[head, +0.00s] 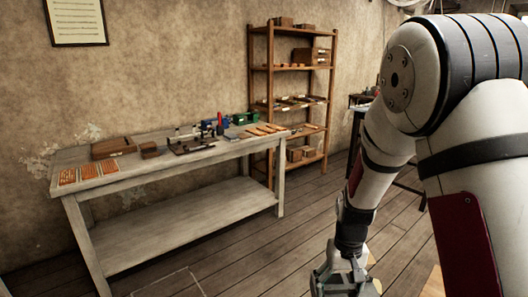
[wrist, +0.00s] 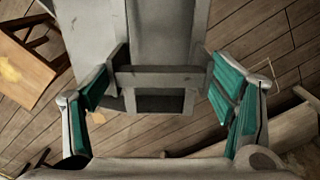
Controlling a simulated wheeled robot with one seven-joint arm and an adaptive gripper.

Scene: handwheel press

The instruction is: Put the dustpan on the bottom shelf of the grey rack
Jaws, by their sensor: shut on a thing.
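In the wrist view, my gripper (wrist: 162,80) has its two teal-padded fingers on either side of a grey piece, which I take to be the dustpan (wrist: 165,38). The fingers are closed on its sides. A dark rectangular opening shows in its near part, and its far part runs out of the top of the picture. In the head view, my gripper (head: 342,280) is low at the bottom edge, and the dustpan cannot be made out clearly there. No rack that is clearly grey shows; the open rack (head: 270,90) against the wall is brown wood with small boxes on it.
A pale workbench (head: 150,165) with tools, boxes and trays on top stands left of the brown rack. Its low shelf (head: 180,222) is bare. Plank floor (head: 265,250) lies open in front. In the wrist view, a wooden stool-like piece (wrist: 22,68) is at the left.

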